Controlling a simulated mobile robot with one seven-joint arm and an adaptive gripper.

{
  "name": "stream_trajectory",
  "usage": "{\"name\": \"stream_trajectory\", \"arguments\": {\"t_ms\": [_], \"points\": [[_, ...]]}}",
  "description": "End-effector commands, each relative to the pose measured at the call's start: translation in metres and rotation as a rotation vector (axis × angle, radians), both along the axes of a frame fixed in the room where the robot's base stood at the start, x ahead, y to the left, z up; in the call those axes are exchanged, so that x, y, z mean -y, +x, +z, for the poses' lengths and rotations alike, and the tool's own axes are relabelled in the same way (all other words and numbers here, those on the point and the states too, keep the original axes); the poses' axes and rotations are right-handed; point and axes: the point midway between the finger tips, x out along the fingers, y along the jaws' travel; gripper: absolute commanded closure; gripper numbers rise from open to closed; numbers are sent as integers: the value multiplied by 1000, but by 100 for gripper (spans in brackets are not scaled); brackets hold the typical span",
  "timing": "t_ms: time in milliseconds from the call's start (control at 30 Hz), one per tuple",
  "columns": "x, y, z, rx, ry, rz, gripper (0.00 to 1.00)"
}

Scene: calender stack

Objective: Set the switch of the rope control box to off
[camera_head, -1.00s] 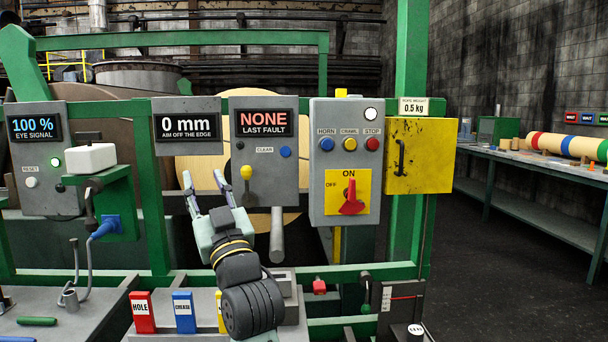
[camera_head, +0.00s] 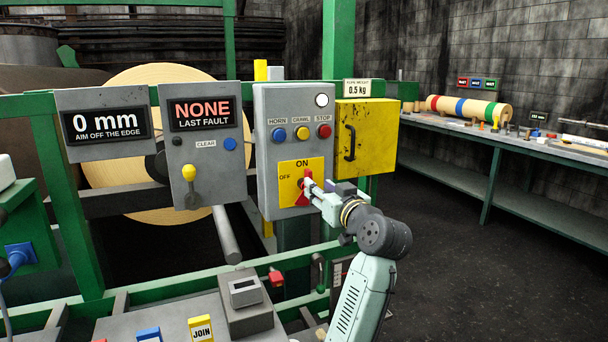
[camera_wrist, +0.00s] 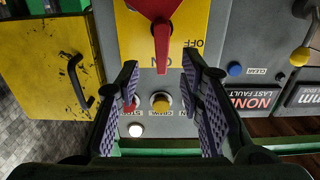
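The rope control box (camera_head: 262,160) is a grey panel with a yellow switch plate (camera_head: 288,170) marked ON at the top and OFF at the left. Its red switch (camera_head: 307,175) points up at ON. The wrist view shows the box upside down, with the red switch (camera_wrist: 162,42) pointing at the ON label. My gripper (camera_head: 311,186) is at the plate, in front of the switch and partly hiding it. In the wrist view my gripper (camera_wrist: 160,76) is open, one finger on each side of the handle's tip, with gaps showing. I cannot tell their exact depth.
Blue, yellow and red buttons (camera_head: 324,131) and a white lamp (camera_head: 321,100) sit above the switch. A yellow cabinet (camera_head: 372,145) adjoins on the right. A grey fault panel (camera_head: 208,150) with a yellow-knobbed lever (camera_head: 189,173) stands left. A green rail (camera_head: 190,285) runs below.

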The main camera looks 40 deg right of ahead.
Motion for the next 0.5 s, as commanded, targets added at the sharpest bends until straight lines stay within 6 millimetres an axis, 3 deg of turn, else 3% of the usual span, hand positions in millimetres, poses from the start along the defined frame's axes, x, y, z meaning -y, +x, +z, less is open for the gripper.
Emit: {"name": "stream_trajectory", "arguments": {"t_ms": [233, 500], "points": [[9, 47, 3, -2, 1, 3, 65], [15, 68, 1, 1, -1, 1, 65]]}}
